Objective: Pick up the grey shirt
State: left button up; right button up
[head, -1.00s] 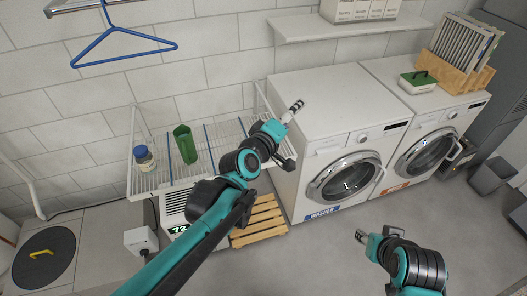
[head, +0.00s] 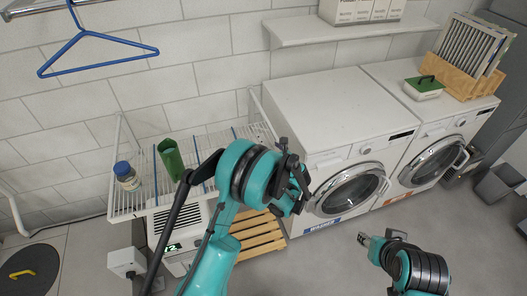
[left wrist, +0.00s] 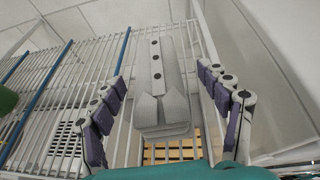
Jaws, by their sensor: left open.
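A folded grey shirt (left wrist: 163,110), with a collar and a row of dark buttons, shows in the middle of the left wrist view. It lies at the end of the white wire rack. My left gripper (left wrist: 161,77) is open, with one finger on each side of the shirt in the picture; I see no clear contact. In the head view my left gripper (head: 297,178) is at the rack's right end, beside the washer, and my arm hides the shirt there. My right gripper (head: 373,242) is low in front of the machines, and its jaw opening is unclear.
The wire rack (head: 140,207) holds a green container (head: 170,158) and a blue-capped jar (head: 127,177). A washer (head: 330,105) stands close on the right. A wooden pallet (head: 258,238) lies below. A blue hanger (head: 98,67) hangs at upper left.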

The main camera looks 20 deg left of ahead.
aim_at(261, 144)
pick_arm(q)
jog(key=b+x, duration=0.2)
jog(key=x, duration=0.4)
jog(key=shift+s+a+r, duration=0.1)
jog(key=shift+r, duration=0.1)
jog(key=c, duration=1.3)
